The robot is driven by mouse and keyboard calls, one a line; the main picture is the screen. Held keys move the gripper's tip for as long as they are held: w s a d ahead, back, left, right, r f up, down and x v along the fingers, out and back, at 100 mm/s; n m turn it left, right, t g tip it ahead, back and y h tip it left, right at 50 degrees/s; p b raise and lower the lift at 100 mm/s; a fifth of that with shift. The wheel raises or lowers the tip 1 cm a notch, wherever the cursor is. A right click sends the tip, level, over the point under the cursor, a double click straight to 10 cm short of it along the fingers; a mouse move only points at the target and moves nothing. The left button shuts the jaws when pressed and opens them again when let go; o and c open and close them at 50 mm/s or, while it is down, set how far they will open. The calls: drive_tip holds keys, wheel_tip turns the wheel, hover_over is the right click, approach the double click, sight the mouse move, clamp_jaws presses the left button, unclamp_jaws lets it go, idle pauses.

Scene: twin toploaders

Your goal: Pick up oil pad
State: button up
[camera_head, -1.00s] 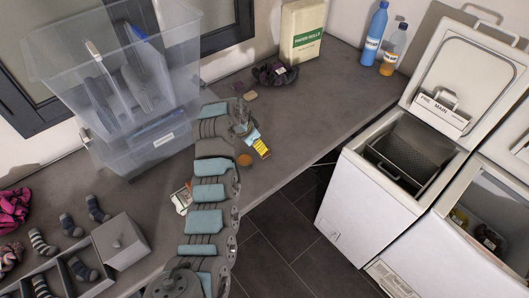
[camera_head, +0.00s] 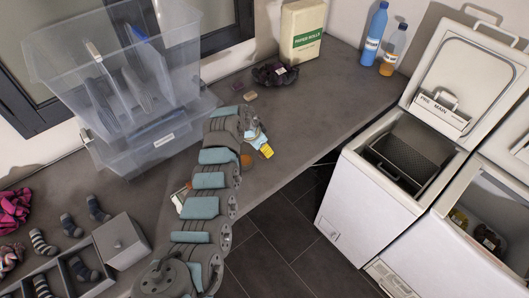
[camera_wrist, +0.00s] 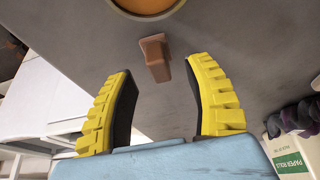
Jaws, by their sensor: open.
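My gripper (camera_head: 266,150) is over the grey counter in the head view, partly behind my arm. In the wrist view, its two yellow, black-lined fingers (camera_wrist: 160,95) stand apart with nothing between them. A small brown block (camera_wrist: 156,57) lies on the counter beyond the fingertips, roughly in line with the gap. An orange round thing (camera_wrist: 148,4) is cut off at the top edge; an orange round thing also shows beside my arm in the head view (camera_head: 246,161). A small tan block (camera_head: 250,96) lies farther back. I cannot tell for sure which block is the oil pad.
A purple block (camera_head: 237,86), a dark bundle (camera_head: 272,76) and a paper-rolls pack (camera_head: 302,35) stand towards the back. A clear bin (camera_head: 150,115) is at left. Bottles (camera_head: 375,35) stand at the back right. Open toploaders (camera_head: 385,205) are beyond the counter edge.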

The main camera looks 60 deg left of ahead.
drive_tip(key=shift+x, duration=1.05)
drive_tip(key=shift+f, duration=0.1)
clamp_jaws()
